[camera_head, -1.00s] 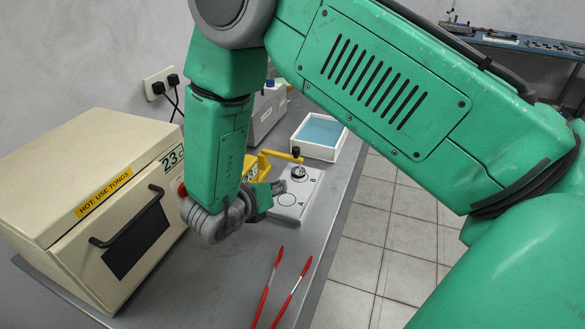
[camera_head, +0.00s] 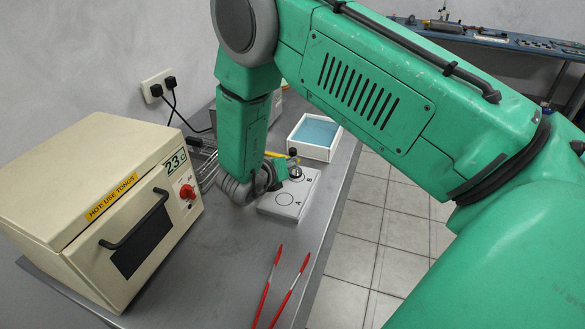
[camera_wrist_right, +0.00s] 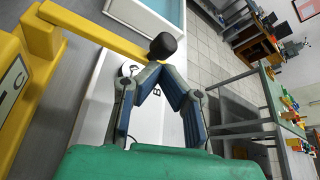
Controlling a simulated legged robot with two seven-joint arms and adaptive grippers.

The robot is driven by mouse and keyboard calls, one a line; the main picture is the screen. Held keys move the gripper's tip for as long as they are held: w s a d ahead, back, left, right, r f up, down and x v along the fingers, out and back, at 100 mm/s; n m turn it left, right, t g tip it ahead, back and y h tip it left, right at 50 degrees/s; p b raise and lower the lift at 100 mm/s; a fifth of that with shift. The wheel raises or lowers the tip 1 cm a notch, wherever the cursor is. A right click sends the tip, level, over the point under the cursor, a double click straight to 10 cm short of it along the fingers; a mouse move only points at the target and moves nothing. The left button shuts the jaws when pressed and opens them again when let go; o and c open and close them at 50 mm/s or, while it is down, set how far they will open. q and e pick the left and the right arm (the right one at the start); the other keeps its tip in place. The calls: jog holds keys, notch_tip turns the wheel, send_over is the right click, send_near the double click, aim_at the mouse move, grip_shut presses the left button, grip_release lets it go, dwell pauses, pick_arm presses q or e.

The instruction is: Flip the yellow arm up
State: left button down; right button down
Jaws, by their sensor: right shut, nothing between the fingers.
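The yellow arm (camera_wrist_right: 100,42) runs across the right wrist view from a yellow body (camera_wrist_right: 18,90) at the left. A black knob (camera_wrist_right: 162,47) is at its right end. In the head view only a small piece of the yellow arm (camera_head: 275,155) shows; my arm hides the rest. My right gripper (camera_wrist_right: 155,75) is shut and empty, its fingertips just below the knob in the wrist view. I cannot tell whether they touch it. The white plate (camera_head: 287,208) with circles A and B lies below. My left gripper is not in view.
A beige oven (camera_head: 110,200) stands at the left, with a wire rack behind it. A white tray with blue inside (camera_head: 315,135) sits at the back. Red-handled tongs (camera_head: 290,285) lie in front. The bench's right edge is near the plate.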

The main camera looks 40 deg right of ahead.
aim_at(295, 150)
jog(key=shift+w+a, duration=0.1)
jog(key=shift+a, duration=0.3)
jog(key=shift+d, duration=0.75)
jog(key=shift+w+a+r+n+g+h, duration=0.1)
jog(key=shift+a+r+n+g+h, duration=0.25)
jog(key=shift+a+r+n, duration=0.3)
jog(key=shift+w+d+r+n+g+b, duration=0.1)
jog(key=shift+d+r+n+g+b, duration=0.15)
jog(key=shift+d+g+b, duration=0.1)
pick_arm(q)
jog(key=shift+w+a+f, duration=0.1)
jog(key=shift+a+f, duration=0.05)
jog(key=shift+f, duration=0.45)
pick_arm(e)
jog(key=shift+w+a+r+n+h, duration=0.2)
jog(key=shift+a+r+n+h, duration=0.2)
jog(key=shift+r, duration=0.25)
jog(key=shift+d+f, duration=0.1)
jog(key=shift+d, duration=0.05)
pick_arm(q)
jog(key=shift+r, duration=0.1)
pick_arm(e)
jog(key=shift+r, duration=0.2)
